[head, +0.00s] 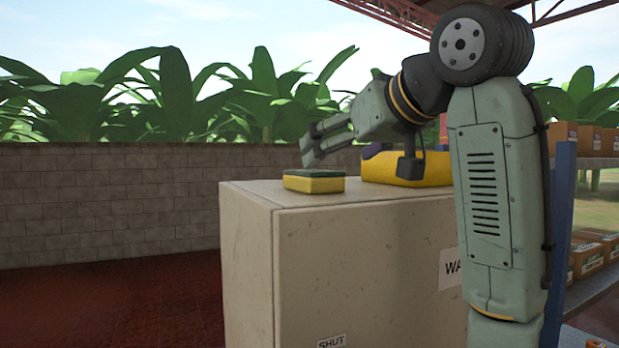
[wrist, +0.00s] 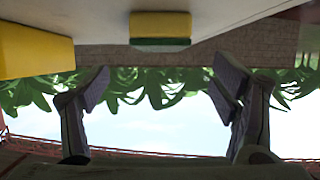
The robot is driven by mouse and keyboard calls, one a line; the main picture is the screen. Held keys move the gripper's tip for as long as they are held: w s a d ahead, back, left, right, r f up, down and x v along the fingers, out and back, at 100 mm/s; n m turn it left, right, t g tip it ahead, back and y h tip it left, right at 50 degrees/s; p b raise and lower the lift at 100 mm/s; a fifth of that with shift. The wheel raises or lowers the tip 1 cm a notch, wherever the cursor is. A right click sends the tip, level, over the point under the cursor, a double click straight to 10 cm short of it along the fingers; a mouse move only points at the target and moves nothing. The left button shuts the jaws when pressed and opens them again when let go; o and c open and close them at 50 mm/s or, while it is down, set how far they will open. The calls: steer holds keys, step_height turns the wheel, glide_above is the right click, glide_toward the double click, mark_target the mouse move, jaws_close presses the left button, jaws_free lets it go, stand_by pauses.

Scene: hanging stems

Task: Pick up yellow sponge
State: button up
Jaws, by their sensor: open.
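The yellow sponge (head: 314,182) has a green layer on top and lies flat on top of a beige cabinet (head: 345,262), near its left end. My gripper (head: 311,147) is just above the sponge in the head view, pointing left, with its fingers apart and empty. In the wrist view the picture is upside down; the sponge (wrist: 160,27) shows at the top centre, beyond the fingertips and roughly midway between them. My gripper's two fingers (wrist: 163,85) are wide apart there with nothing between them. I cannot tell the exact distance from fingertips to sponge.
A larger yellow object (head: 405,168) with dark parts stands on the cabinet to the right of the sponge, partly behind my arm. It also shows at the left of the wrist view (wrist: 32,50). A block wall (head: 110,200) stands behind. Shelves with boxes (head: 585,139) are at the right.

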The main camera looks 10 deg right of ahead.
steer(key=p+x, duration=0.2)
steer(key=x, duration=0.6)
steer(key=shift+w+a+p, duration=0.1)
steer(key=shift+w+p, duration=0.15)
steer(key=shift+p, duration=0.15)
steer(key=shift+c, duration=0.4)
steer(key=c, duration=1)
